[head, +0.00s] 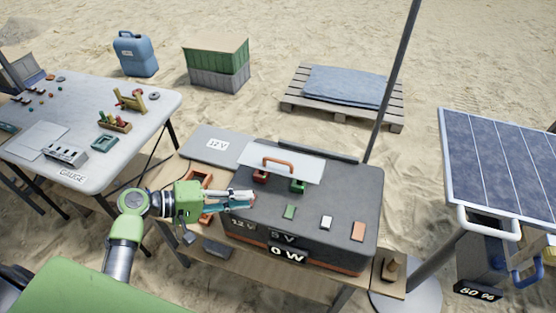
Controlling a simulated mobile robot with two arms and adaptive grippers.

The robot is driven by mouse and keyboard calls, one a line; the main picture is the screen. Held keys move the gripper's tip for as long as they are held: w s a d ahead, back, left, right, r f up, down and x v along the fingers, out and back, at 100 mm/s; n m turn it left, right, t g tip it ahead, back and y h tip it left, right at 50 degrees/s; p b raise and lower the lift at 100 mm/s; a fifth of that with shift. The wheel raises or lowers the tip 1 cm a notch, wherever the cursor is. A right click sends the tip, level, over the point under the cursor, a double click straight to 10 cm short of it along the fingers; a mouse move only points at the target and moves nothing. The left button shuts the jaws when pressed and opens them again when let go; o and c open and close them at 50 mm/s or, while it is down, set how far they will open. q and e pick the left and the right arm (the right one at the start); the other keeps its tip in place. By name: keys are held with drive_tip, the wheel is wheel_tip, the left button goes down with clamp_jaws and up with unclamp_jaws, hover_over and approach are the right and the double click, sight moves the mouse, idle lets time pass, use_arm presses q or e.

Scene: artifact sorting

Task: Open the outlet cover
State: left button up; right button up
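The outlet cover is a pale flat panel (312,168) with an orange handle (278,161) on the dark power box (340,192). A red block (260,177) and a green block (298,186) sit at its front edge. My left gripper (248,199) points right over the left part of the box, in front of the cover and apart from its handle. Its fingers look close together, but their gap is not clear, and I see nothing held. My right gripper is not in view.
The box shows "12 V", "5 V" and "0 W" labels and stands on a wooden table (270,283). Small green, white and orange pieces lie on its top. A pole (395,85) rises behind. A solar panel (500,150) stands right; a grey table (90,110) stands left.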

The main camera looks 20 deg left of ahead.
sight(278, 160)
use_arm(q)
drive_tip(key=w+a+r+n+t+h, duration=0.1)
drive_tip(key=w+a+r+n+t, duration=0.1)
drive_tip(key=w+a+r+t, duration=0.3)
drive_tip(key=w+d+g+p, duration=0.1)
drive_tip(key=w+d, duration=0.1)
drive_tip(key=d, duration=0.1)
drive_tip(key=w+d+f+p, duration=0.1)
drive_tip(key=w+d, duration=0.1)
drive_tip(key=d, duration=0.2)
drive_tip(key=w+d+g+p, duration=0.1)
drive_tip(key=w+d, duration=0.1)
drive_tip(key=d, duration=0.1)
drive_tip(key=shift+w+d+f+g, duration=0.15)
drive_tip(key=shift+w+g, duration=0.15)
drive_tip(key=shift+w, duration=0.05)
drive_tip(key=shift+w+d+f, duration=0.2)
drive_tip(key=shift+w+d, duration=0.25)
clamp_jaws()
